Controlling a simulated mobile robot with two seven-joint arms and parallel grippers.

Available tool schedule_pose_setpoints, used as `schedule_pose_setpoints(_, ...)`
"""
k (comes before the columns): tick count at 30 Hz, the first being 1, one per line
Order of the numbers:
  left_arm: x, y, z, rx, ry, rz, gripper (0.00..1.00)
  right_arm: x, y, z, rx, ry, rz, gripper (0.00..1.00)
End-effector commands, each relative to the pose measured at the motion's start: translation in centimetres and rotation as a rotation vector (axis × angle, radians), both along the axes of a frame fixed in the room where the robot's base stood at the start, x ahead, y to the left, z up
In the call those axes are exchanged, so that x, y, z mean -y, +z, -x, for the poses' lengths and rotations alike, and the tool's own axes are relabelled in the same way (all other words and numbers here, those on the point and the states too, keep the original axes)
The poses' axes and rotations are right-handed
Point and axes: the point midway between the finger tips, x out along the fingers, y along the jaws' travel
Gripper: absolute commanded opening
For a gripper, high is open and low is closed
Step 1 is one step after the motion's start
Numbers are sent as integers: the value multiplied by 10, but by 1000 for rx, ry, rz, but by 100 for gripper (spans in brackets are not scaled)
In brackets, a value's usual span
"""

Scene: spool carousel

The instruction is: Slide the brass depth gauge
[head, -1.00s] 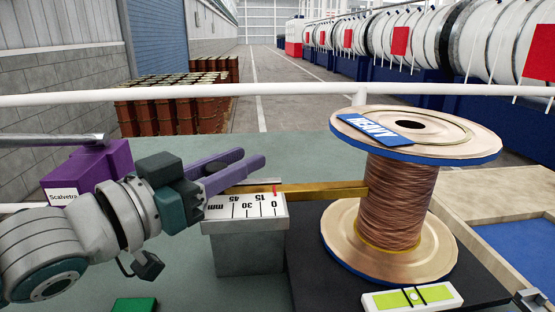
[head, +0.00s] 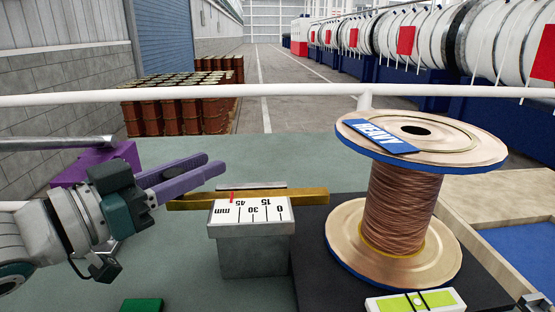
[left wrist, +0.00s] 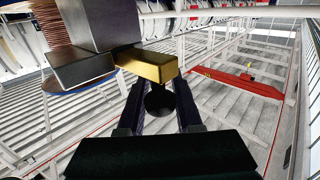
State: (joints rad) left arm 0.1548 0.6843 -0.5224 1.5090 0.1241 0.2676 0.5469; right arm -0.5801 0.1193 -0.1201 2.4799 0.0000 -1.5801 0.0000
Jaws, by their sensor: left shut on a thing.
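The brass depth gauge bar (head: 300,196) lies across a grey block (head: 255,255) with a white mm scale (head: 250,212). The red mark (head: 232,197) stands by 45. The bar's right end is apart from the copper winding (head: 400,205) of the upright spool. My left gripper (head: 213,166) is at the bar's left end, shut on the gauge. In the left wrist view the brass end (left wrist: 150,66) shows just beyond my fingers, with a dark round part (left wrist: 160,100) between them. The exact contact is partly hidden. My right gripper is not in view.
The wooden spool with its blue label (head: 380,136) stands on a black plate (head: 310,270). A green-and-white level (head: 415,301) lies in front. A purple box (head: 95,165) is behind my left arm, and a green block (head: 142,305) is at the front edge. A blue-floored tray (head: 525,243) is at right.

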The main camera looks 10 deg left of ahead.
Motion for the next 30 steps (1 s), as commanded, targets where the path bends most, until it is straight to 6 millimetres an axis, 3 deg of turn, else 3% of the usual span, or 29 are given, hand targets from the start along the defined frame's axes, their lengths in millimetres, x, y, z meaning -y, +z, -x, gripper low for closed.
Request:
schedule_pose_setpoints(3,-13,-1,4,-2,1,-2,0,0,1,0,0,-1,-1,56)
schedule_pose_setpoints(12,-16,0,4,-2,3,-1,0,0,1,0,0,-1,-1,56)
schedule_pose_setpoints(13,-16,0,4,-2,3,-1,36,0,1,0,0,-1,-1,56)
schedule_pose_setpoints(18,-16,0,4,-2,3,-1,55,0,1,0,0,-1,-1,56)
schedule_pose_setpoints(21,-15,0,4,-1,2,0,63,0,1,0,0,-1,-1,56)
schedule_pose_setpoints(30,-17,-1,7,-2,1,0,63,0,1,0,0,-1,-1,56)
